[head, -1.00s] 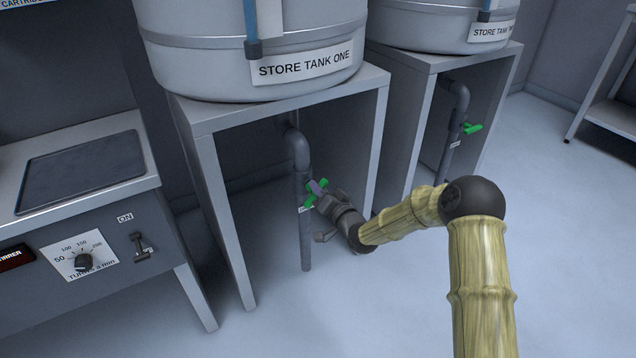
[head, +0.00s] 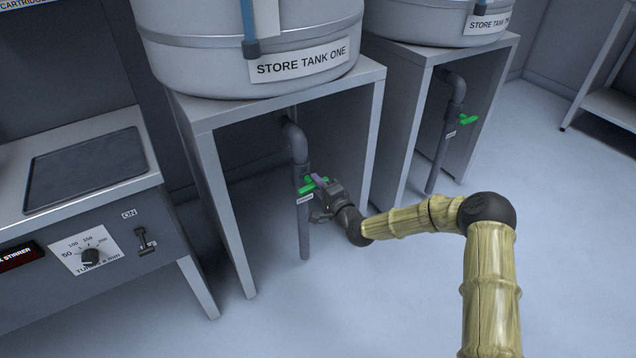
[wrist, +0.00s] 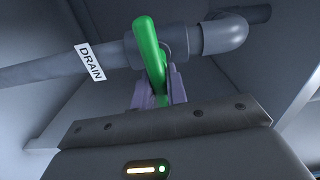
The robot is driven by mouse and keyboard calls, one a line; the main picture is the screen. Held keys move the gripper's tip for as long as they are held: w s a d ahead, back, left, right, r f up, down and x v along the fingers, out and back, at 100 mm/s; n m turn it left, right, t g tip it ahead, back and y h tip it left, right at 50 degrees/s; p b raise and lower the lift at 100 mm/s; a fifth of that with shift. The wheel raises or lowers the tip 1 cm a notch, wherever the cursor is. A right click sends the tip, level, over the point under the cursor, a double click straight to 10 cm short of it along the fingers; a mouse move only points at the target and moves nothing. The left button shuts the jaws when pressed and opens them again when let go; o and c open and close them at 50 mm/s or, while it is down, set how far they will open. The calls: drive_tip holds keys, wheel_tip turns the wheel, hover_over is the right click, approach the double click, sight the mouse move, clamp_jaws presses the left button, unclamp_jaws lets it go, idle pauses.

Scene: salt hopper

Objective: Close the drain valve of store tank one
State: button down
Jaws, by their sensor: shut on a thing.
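Store tank one (head: 200,60) is a large pale grey vessel on a grey stand, labelled "STORE TANK ONE" (head: 300,64). A grey drain pipe (head: 303,230) bends down beneath it and carries a green valve handle (head: 306,189). In the head view the handle lies roughly across the pipe. My gripper (head: 319,181) reaches in from the right and is shut on the handle. In the wrist view the purple fingers (wrist: 158,88) sit either side of the green handle (wrist: 150,48), next to a "DRAIN" label (wrist: 90,62). The gripper body hides the handle's lower end.
A bench with a hot plate (head: 85,170) and knob (head: 90,256) is at left. The floor in front is clear.

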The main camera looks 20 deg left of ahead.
drive_tip(key=shift+f, duration=0.1)
idle(0.3)
drive_tip(key=c, duration=1.4)
unclamp_jaws()
drive_tip(key=p+v, duration=0.5)
drive_tip(key=v, duration=1.2)
drive_tip(key=shift+s, duration=0.2)
drive_tip(key=shift+d+p, duration=0.15)
drive_tip(key=shift+p, duration=0.15)
